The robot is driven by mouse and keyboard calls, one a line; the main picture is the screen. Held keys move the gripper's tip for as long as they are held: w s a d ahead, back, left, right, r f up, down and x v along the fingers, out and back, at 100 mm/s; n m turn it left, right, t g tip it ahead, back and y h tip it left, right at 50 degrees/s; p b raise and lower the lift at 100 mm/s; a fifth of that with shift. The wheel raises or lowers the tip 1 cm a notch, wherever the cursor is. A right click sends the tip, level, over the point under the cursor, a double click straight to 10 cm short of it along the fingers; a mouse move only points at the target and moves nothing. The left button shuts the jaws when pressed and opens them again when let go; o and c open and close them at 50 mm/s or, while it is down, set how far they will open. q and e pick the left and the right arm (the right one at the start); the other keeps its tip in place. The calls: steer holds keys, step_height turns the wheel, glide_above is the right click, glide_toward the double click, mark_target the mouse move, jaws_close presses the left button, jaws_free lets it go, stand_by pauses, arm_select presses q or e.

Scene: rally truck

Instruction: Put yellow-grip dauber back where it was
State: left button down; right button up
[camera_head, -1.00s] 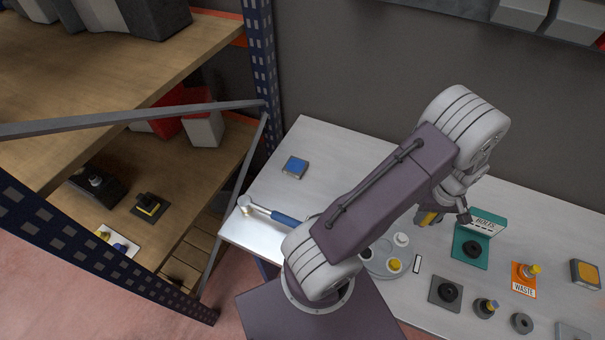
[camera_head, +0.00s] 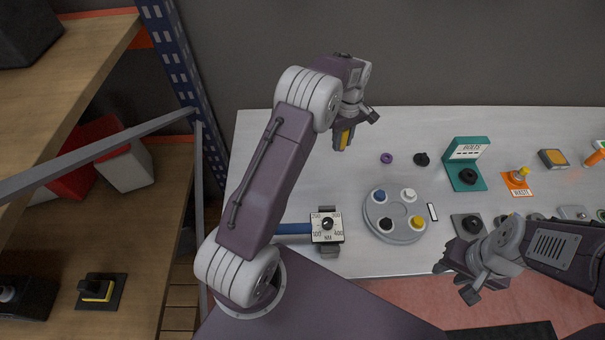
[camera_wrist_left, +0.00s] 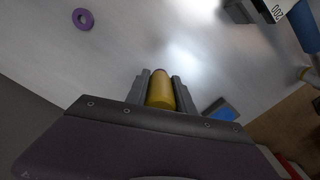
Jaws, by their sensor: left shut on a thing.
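The yellow-grip dauber (camera_head: 345,137) is in my left gripper (camera_head: 354,123), above the back left part of the bench. In the left wrist view the yellow grip (camera_wrist_left: 160,92) lies between the two fingers, which are shut on it. The dauber's far end is hidden. My right gripper (camera_head: 456,283) is empty with its fingers apart, over the bench's front edge at the right. A round grey tray (camera_head: 395,236) on the bench holds blue, white, black and yellow-topped round pieces. I cannot tell which spot is the dauber's own.
A torque wrench with blue handle (camera_head: 292,228) lies beside my left arm. A purple ring (camera_head: 386,158), a black knob (camera_head: 421,159), a green bolts stand (camera_head: 467,182) and an orange waste card (camera_head: 516,184) are on the bench. A shelf rack (camera_head: 165,200) stands left.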

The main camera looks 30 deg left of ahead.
arm_select(q)
steer(key=s+a+f, duration=0.2)
steer(key=a, duration=0.1)
steer(key=s+a+f+p, duration=0.1)
steer(key=s+a+f, duration=0.1)
steer(key=a, duration=0.1)
steer(key=s+a+f+p, duration=0.1)
steer(key=s+a+f, duration=0.1)
steer(key=s+a, duration=0.1)
steer(key=shift+f, duration=0.25)
step_height(320, 180, down, 3)
steer(key=shift+s+a+f+p, duration=0.1)
steer(key=shift+s+f+p, duration=0.1)
steer(key=shift+p, duration=0.3)
steer(key=shift+w+f, duration=0.2)
steer(key=shift+f, duration=0.25)
steer(key=shift+f, duration=0.15)
steer(key=c, duration=1.1)
jaws_free()
